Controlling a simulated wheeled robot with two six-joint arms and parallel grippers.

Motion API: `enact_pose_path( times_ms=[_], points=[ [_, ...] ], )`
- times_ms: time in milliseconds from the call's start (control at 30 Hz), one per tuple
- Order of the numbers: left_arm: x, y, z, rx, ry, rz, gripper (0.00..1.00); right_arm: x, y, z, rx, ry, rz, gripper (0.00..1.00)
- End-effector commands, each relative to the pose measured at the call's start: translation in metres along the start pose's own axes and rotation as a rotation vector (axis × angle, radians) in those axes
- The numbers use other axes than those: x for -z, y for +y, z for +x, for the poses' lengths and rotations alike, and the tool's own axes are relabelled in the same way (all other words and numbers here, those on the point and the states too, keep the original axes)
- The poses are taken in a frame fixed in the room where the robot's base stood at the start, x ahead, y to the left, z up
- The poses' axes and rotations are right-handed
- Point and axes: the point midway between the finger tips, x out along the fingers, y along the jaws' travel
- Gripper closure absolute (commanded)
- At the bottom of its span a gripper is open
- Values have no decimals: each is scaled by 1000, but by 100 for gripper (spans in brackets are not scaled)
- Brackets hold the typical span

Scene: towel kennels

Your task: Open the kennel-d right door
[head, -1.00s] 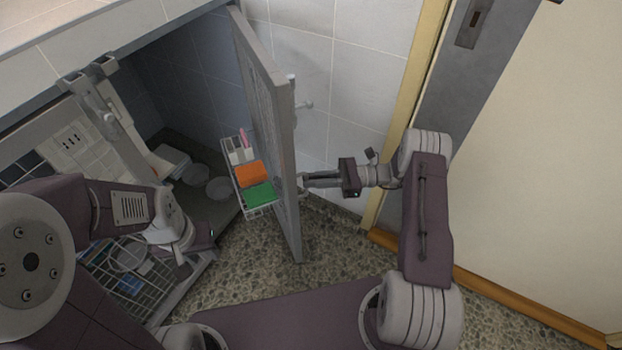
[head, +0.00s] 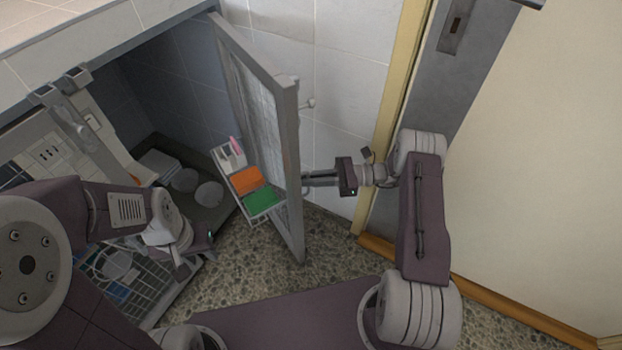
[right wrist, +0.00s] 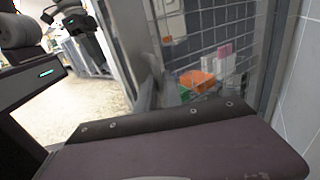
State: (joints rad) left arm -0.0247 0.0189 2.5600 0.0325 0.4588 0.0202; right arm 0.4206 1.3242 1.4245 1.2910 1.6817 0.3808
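The kennel's right door (head: 289,140), a grey frame with a mesh panel, stands swung open, edge-on to the head camera. It also shows in the right wrist view as a mesh panel (right wrist: 207,60). My right gripper (head: 306,179) is at the door's outer face near its front edge. Its fingertips meet the door there; whether they close on a handle is hidden. My left gripper (head: 190,258) points down near the left door at lower left; its fingers are too small to read.
Bowls (head: 208,194) sit inside the open kennel. A tiled wall and a cream door (head: 540,170) stand to the right. Pebbled floor lies below.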

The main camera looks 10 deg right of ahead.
Motion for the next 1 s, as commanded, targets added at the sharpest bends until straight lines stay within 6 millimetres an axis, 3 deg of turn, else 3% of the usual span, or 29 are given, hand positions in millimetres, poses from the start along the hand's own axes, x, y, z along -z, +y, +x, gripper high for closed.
enact_pose_path(
  times_ms=[33, 100, 433, 567, 700, 1000],
  points=[
    [0, 0, 0, 0, 0, 0, 65, -1, -6, 0, 17, 3, -8, 84],
    [0, 0, 0, 0, 0, 0, 65, -1, -6, 0, 17, 2, -7, 69],
    [0, 0, -2, 0, 0, 0, 65, -4, -4, 0, 13, -2, -4, 69],
    [1, 0, -13, 0, 0, 0, 65, -22, -4, 1, 13, -1, -5, 69],
    [3, 1, -30, 0, 0, 0, 65, -52, -6, 2, 12, -4, -8, 69],
    [6, 1, -57, 0, 0, 0, 65, -88, 32, -50, 18, -4, -7, 69]
  ],
)
